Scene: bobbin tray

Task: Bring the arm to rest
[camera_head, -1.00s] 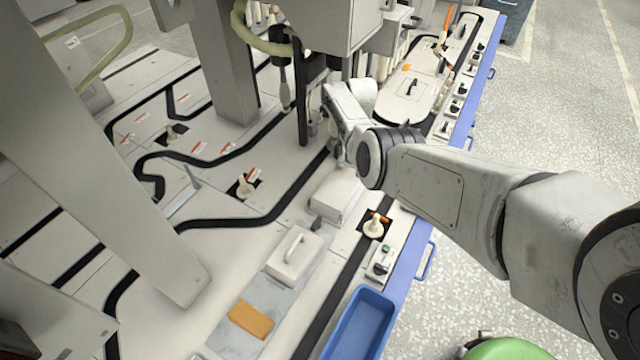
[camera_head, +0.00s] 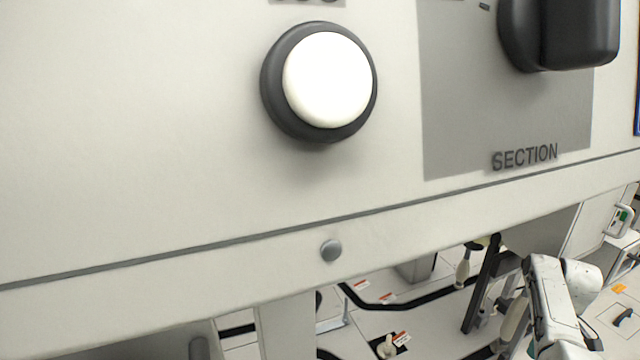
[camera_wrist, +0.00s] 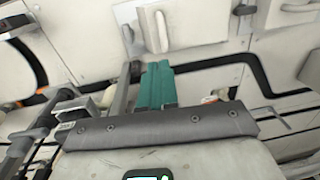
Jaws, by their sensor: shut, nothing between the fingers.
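My gripper (camera_wrist: 156,72) shows in the wrist view as two teal fingers lying close together, shut and empty. They point up the picture from a grey bolted band. Above the fingertips is a pale block with a raised handle (camera_wrist: 162,32); I cannot tell the distance between them. In the head view part of my arm (camera_head: 551,300) shows at the lower right, below a pale panel. My fingers cannot be made out there.
A pale panel (camera_head: 150,130) with a round white button (camera_head: 327,80) and a black knob (camera_head: 570,35) fills most of the head view. Below it a bench with black tracks (camera_head: 415,303) and a small pale peg (camera_head: 386,347) shows. A black track (camera_wrist: 262,75) crosses the wrist view.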

